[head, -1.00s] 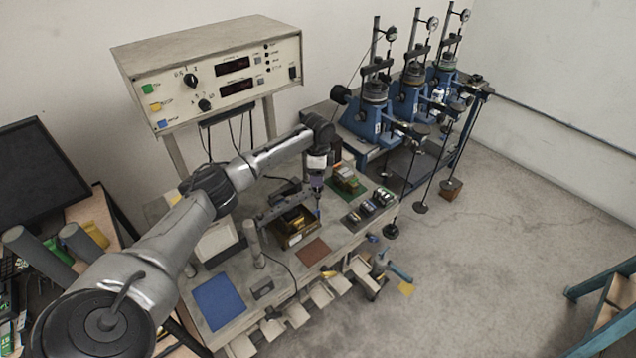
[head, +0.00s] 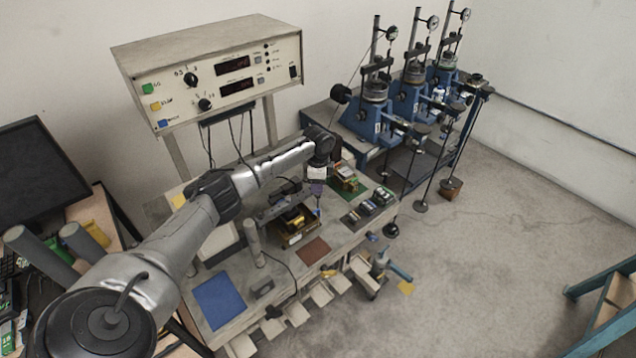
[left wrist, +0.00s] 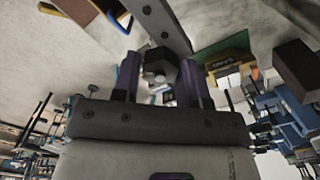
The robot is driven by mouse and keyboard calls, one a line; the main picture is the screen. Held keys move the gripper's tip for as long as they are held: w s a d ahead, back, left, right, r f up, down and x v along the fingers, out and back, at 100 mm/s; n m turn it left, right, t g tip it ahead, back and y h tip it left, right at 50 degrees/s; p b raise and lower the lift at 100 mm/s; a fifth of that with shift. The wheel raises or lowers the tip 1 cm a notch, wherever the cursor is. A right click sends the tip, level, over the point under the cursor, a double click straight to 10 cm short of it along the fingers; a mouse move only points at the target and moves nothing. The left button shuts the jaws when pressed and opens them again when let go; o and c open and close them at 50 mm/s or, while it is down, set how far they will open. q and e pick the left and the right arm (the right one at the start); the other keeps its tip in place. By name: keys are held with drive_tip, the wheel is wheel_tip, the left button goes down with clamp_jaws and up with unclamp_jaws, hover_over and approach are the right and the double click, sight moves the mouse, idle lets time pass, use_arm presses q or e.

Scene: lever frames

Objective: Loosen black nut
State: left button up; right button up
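The black nut (left wrist: 160,65) shows in the left wrist view as a dark hexagon with a paler centre, at the end of a grey metal bar (left wrist: 160,22). My left gripper (left wrist: 160,72) has its two purple fingers on either side of the nut. The nut nearly fills the gap between them, and I cannot tell whether they touch it. In the head view my left gripper (head: 318,206) points down over the bench, just right of a fixture with a brass-coloured part (head: 297,222). The nut is too small to make out there. My right gripper is not in view.
The bench (head: 335,238) also carries a green mat with a small device (head: 345,180), a row of small parts (head: 368,207), a brown pad (head: 314,251) and a blue pad (head: 218,301). A control box (head: 220,75) stands behind. Blue test stands (head: 365,118) are at the back right.

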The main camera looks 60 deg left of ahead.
use_arm(q)
drive_tip(key=c, duration=0.5)
drive_tip(key=shift+r+n+p, duration=0.2)
drive_tip(key=shift+n+p, duration=0.3)
drive_tip(key=shift+p, duration=0.4)
drive_tip(key=shift+c, duration=0.2)
drive_tip(key=n+p, duration=0.4)
drive_tip(key=shift+p, duration=0.4)
drive_tip(key=shift+n+p, duration=0.75)
drive_tip(key=shift+n, duration=0.25)
drive_tip(key=n+p, duration=0.3)
drive_tip(key=n, duration=0.2)
drive_tip(key=shift+n, duration=0.3)
drive_tip(key=n+p, duration=0.1)
drive_tip(key=n, duration=0.2)
drive_tip(key=shift+f+p, duration=0.1)
drive_tip(key=shift+p, duration=0.25)
drive_tip(key=shift+n+p, duration=0.35)
drive_tip(key=shift+n, duration=0.75)
drive_tip(key=shift+f, duration=0.1)
